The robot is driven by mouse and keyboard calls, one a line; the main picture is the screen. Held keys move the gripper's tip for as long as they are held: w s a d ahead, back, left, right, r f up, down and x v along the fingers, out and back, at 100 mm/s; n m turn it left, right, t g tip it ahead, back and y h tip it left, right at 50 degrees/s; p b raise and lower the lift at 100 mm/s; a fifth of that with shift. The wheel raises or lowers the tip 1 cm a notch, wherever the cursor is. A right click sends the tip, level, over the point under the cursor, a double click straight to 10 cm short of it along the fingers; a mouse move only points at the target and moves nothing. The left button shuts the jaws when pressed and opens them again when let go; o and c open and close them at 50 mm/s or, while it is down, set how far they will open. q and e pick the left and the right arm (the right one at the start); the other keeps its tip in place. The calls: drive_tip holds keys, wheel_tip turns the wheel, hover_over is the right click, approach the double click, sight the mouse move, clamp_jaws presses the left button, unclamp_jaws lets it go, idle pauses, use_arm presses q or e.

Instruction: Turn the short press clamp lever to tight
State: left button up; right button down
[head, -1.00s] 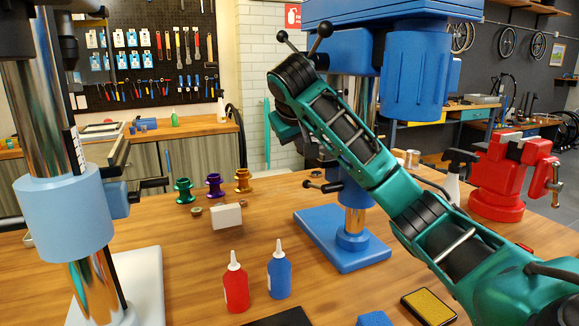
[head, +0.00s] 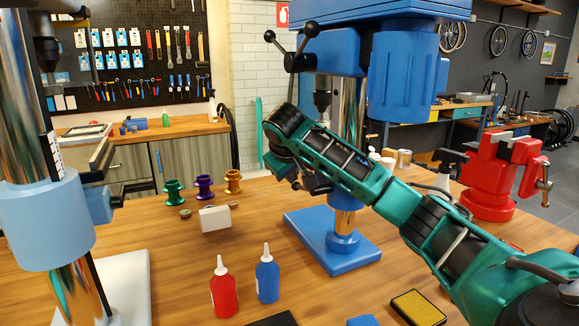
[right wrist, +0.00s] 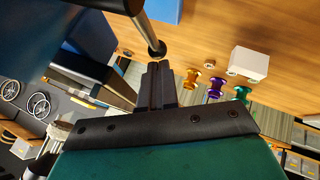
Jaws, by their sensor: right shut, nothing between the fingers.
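The blue press (head: 405,75) stands in the middle of the bench on a blue base, with a polished column. In the head view my right arm crosses in front of its column and hides most of the clamp lever area. My right gripper (head: 316,182) is partly hidden behind my own arm, beside the column. In the right wrist view the shut, empty fingers (right wrist: 160,68) point at a dark lever rod with a round black knob (right wrist: 156,49). The tips are just short of the knob or touching it; I cannot tell which. My left gripper is not in view.
A light blue press (head: 45,220) stands at the left. Red and blue bottles (head: 267,279) stand in front. Colored spools (head: 203,187) and a white block (head: 215,218) are on the bench left of the column. A red vise (head: 495,175) stands at the right.

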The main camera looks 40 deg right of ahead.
drive_tip(key=shift+w+d+f, duration=0.1)
drive_tip(key=shift+f, duration=0.1)
drive_tip(key=shift+f, duration=0.7)
drive_tip(key=shift+r, duration=0.1)
